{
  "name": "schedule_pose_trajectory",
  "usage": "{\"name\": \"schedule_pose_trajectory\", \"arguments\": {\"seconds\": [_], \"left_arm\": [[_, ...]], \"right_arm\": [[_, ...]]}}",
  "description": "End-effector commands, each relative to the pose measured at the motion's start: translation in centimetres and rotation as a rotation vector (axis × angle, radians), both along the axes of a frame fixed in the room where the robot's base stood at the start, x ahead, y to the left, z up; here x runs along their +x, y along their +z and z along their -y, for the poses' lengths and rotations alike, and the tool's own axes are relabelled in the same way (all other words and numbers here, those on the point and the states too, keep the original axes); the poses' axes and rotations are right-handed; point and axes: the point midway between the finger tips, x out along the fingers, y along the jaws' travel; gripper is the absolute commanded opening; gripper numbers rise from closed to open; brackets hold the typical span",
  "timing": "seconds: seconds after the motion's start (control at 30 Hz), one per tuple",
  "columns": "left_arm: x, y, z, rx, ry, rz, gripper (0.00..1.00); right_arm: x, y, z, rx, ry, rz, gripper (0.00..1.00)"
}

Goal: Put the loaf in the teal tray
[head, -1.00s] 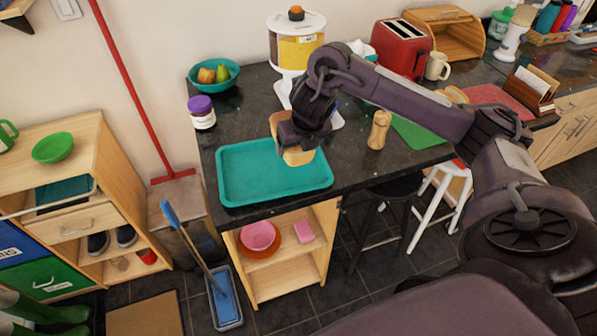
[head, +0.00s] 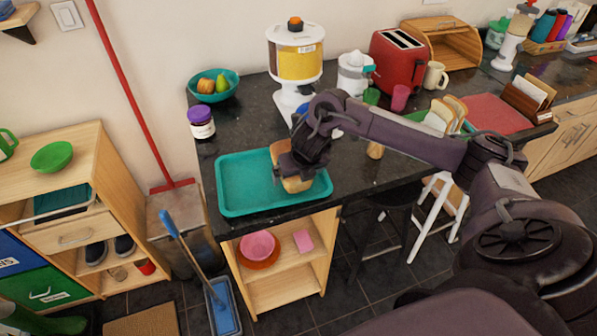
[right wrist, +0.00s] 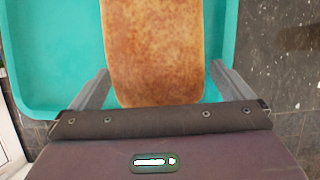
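The teal tray (head: 237,195) lies on the dark granite counter near its front left corner. The brown loaf (head: 297,184) is over the right part of the tray, low down; whether it touches the tray floor I cannot tell. My right gripper (head: 290,168) is above the loaf, with a finger on each side of it. In the right wrist view the loaf (right wrist: 155,50) lies between both fingers, close against them, with the tray (right wrist: 45,60) beneath. My left gripper is not in view.
A purple-lidded jar (head: 201,125) and a teal fruit bowl (head: 217,88) stand behind the tray. A cereal dispenser (head: 296,58), a red toaster (head: 397,57) and cups stand farther back. The counter's front edge is close to the tray. Stools stand below, at the right.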

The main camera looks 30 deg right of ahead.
Motion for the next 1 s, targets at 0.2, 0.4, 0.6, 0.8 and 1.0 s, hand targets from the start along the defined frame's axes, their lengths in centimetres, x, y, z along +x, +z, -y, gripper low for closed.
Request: {"name": "schedule_pose_trajectory", "arguments": {"seconds": [0.2, 0.4, 0.6, 0.8, 1.0], "left_arm": [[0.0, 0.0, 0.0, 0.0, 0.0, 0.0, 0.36], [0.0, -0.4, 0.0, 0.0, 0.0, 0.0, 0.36], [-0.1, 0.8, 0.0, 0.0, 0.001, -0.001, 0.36], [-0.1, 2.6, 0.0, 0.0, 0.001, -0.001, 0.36], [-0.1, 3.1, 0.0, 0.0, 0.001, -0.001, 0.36]], "right_arm": [[0.0, 0.2, 0.0, 0.001, 0.0, 0.001, 1.0], [-0.9, 2.6, -0.2, -0.001, 0.001, 0.007, 1.0], [-2.5, 7.3, -0.5, -0.004, 0.001, 0.005, 1.0], [-3.8, 10.3, -0.9, -0.002, 0.001, 0.005, 1.0], [-4.5, 11.2, -1.0, -0.001, 0.0, 0.0, 1.0]]}}
